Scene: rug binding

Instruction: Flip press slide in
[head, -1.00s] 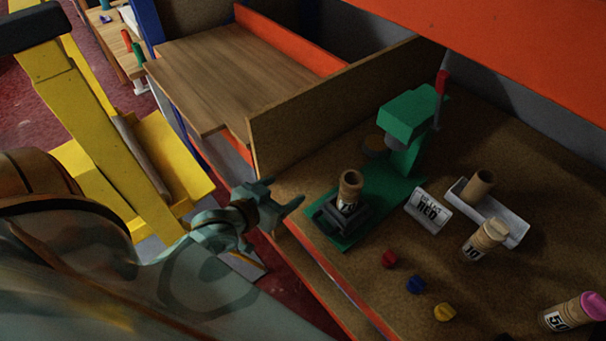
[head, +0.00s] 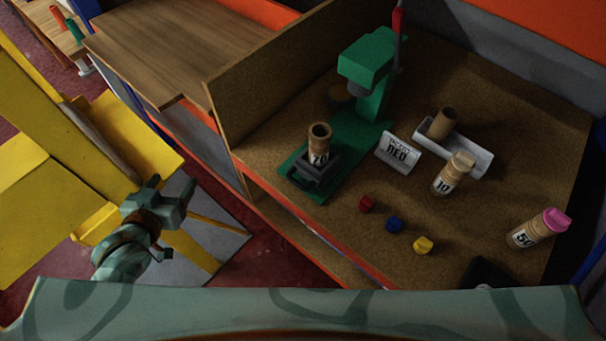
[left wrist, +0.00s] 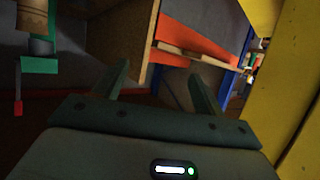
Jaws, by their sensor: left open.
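The green press (head: 365,75) stands on the brown bench top, with a red lever (head: 398,35) at its top. Its dark slide (head: 312,172) sits at the front end of the green base, out from under the press head. A cardboard tube marked 70 (head: 319,145) stands upright on the slide. My left gripper (head: 172,187) is open and empty, left of the bench edge and well apart from the slide. In the left wrist view its two fingers (left wrist: 158,90) are apart with nothing between, and part of the press (left wrist: 38,65) shows at the left edge. My right gripper is not seen.
A sign reading RED (head: 398,152) stands right of the press. Beyond are a white tray (head: 470,157), a tube marked 10 (head: 453,174) and a pink-capped tube (head: 538,228). Red (head: 366,204), blue (head: 394,225) and yellow (head: 423,245) pieces lie near the front edge. A wooden divider (head: 265,75) stands left.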

